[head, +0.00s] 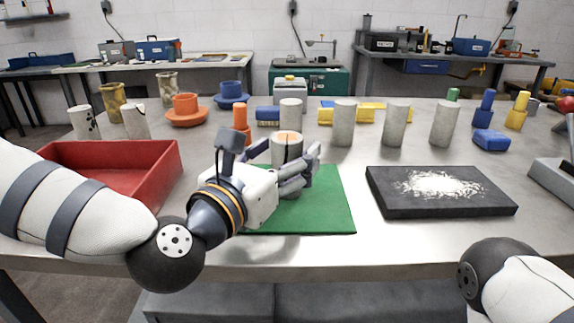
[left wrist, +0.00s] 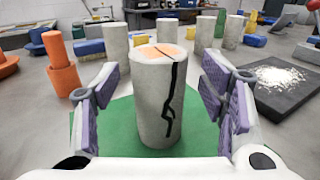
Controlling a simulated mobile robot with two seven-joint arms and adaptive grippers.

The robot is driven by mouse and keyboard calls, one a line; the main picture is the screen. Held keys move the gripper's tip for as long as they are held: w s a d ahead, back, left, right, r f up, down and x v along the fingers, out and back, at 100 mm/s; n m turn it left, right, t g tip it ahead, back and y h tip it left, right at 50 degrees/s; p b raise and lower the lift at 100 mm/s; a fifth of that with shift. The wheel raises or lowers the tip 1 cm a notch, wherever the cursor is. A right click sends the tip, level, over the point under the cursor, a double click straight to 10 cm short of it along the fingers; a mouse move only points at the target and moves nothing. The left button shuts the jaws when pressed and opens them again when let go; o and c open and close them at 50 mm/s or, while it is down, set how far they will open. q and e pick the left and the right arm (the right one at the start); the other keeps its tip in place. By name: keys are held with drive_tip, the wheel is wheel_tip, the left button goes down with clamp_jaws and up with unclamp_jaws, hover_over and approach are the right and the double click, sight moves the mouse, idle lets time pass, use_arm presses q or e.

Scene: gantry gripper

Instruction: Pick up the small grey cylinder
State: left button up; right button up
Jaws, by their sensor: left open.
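Several grey cylinders are in view. One grey cylinder (head: 287,150) with an orange patch on top stands upright on the green mat (head: 335,205). In the left wrist view this cylinder (left wrist: 160,105) shows a black crack down its side. My left gripper (head: 285,163) is open, with its fingers on either side of this cylinder. In the left wrist view gaps show between the cylinder and both finger pads. Plain grey cylinders stand behind it, one close behind (head: 291,113) and others to the right (head: 344,124). My right gripper is out of view.
A red tray (head: 165,175) lies to the left. A dark slab (head: 440,205) with white powder lies to the right. Orange, blue and yellow pieces stand farther back, among them an orange peg piece (left wrist: 60,65). Bare table shows between the mat and the slab.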

use_arm(q)
drive_tip(key=shift+x, duration=0.8)
drive_tip(key=shift+a, duration=0.1)
clamp_jaws()
